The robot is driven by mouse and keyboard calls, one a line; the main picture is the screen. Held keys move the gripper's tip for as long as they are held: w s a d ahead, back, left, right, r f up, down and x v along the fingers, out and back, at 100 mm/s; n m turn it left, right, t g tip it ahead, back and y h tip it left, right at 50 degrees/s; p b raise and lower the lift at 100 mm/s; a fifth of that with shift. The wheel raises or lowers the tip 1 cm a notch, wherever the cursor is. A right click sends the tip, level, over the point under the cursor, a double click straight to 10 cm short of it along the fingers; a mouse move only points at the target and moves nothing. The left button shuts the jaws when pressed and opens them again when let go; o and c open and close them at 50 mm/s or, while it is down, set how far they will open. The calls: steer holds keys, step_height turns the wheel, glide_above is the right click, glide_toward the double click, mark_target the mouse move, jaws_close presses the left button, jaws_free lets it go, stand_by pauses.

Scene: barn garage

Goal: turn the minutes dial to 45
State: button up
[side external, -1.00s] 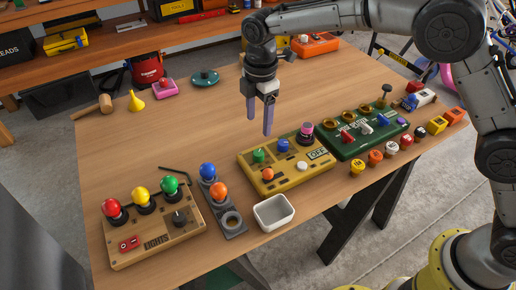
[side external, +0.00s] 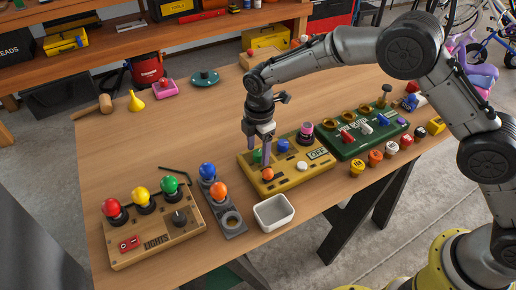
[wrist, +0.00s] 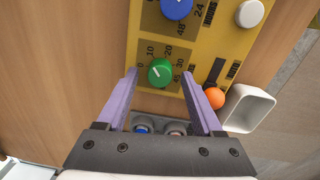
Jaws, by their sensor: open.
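The minutes dial is a green knob (wrist: 160,72) on the yellow panel (wrist: 148,22), ringed by printed numbers from 0 to 45. Its white mark points up and left, toward the 0 and 10 side. My gripper (wrist: 160,75) is open, with one purple finger on each side of the green knob. I cannot tell whether the fingers touch it. In the side view my gripper (side external: 258,153) is low over the yellow panel (side external: 297,170), and its fingers partly hide the green knob (side external: 257,156).
A blue knob (wrist: 177,8) sits beside the dial. An orange ball lever (wrist: 214,98) is close to the right finger, with a white bin (wrist: 247,108) beyond. The green panel (side external: 352,135) and the tan lights panel (side external: 145,240) flank the yellow one.

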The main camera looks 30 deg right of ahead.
jaws_close()
steer(key=shift+m, duration=0.3)
